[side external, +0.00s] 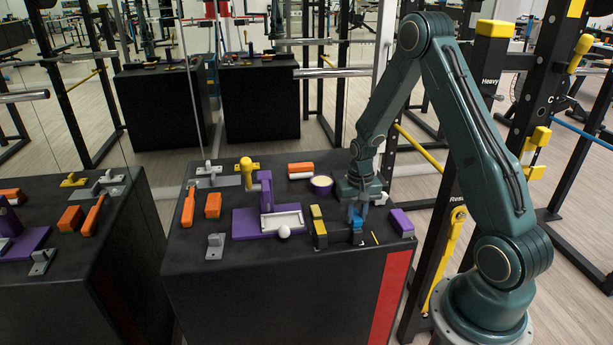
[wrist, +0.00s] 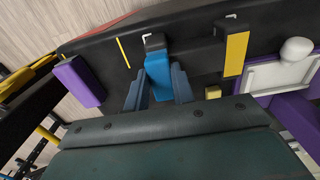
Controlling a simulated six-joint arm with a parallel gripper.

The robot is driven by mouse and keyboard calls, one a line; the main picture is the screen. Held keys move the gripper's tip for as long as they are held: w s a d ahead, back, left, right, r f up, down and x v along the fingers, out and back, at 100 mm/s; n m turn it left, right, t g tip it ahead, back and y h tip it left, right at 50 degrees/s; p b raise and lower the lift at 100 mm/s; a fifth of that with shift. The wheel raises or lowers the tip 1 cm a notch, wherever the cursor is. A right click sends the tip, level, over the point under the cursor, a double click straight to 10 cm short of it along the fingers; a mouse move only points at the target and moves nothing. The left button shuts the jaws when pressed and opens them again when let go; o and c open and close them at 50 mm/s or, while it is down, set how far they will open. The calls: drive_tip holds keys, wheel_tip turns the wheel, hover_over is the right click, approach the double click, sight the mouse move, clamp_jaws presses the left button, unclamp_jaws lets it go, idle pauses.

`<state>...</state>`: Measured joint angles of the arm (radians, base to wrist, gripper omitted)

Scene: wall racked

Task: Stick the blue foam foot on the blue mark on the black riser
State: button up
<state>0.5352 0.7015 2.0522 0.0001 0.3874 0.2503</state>
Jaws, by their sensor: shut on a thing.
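My gripper (wrist: 158,92) points down over the front right of the black bench and is shut on the blue foam foot (wrist: 160,82). Its fingers lie on both sides of the blue piece. The black riser (wrist: 154,41) is directly under the gripper; its dark end shows beyond the blue. In the side external view, my gripper (side external: 357,213) is low over this riser (side external: 358,239). The blue mark is mostly covered by the foot, and the two blues merge. I cannot tell whether the foot touches the mark.
A second black riser with a yellow top (wrist: 235,53) stands close by, with a small yellow block (wrist: 212,92) near it. A purple block (side external: 401,222) is on the other side.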

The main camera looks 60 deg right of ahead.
drive_tip(key=shift+f, duration=0.15)
idle(0.4)
drive_tip(key=o, duration=1)
drive_tip(key=shift+o, duration=0.2)
wheel_tip(320, 180, up, 14)
idle(0.5)
idle(0.4)
